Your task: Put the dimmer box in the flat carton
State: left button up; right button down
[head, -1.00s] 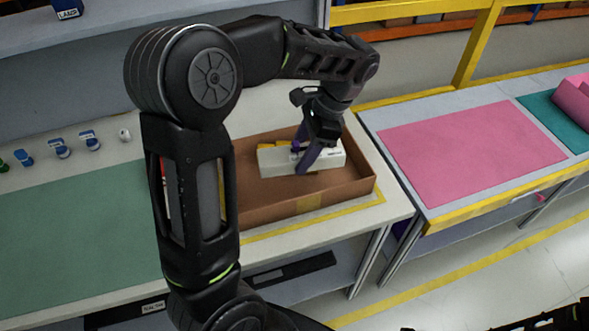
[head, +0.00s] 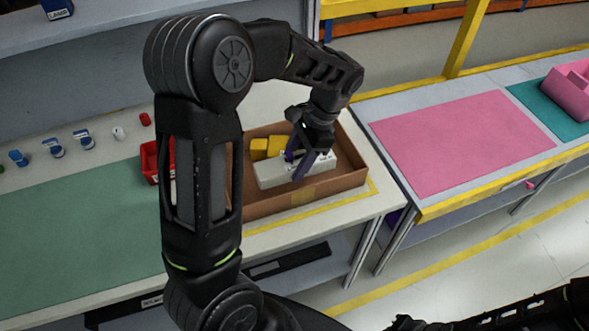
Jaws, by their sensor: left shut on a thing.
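The dimmer box, a pale grey-white oblong box (head: 275,174), is inside the flat brown carton (head: 270,205), close to its near wall. My left gripper (head: 298,172) reaches down into the carton from above and is shut on the box near its middle. The fingers cover part of the box's top. The box looks about level; whether it touches the carton's floor cannot be told. Only part of my right arm shows at the bottom right, and its gripper is not seen.
Yellow blocks (head: 268,147) are in the carton behind the box. A red bin (head: 151,162) stands left of it, partly behind my left arm. Small blue-and-white parts (head: 83,139) line the bench's back. A pink mat (head: 460,145) lies clear on the right bench.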

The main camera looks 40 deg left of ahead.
pick_arm(q)
notch_tip(320, 180, down, 4)
jog(key=shift+r+p, duration=0.15)
jog(key=shift+p, duration=0.2)
dwell(0.4)
jog(key=shift+f+b, duration=0.4)
jog(key=shift+f, duration=0.15)
jog(key=shift+f, duration=0.1)
jog(key=o, duration=1.3)
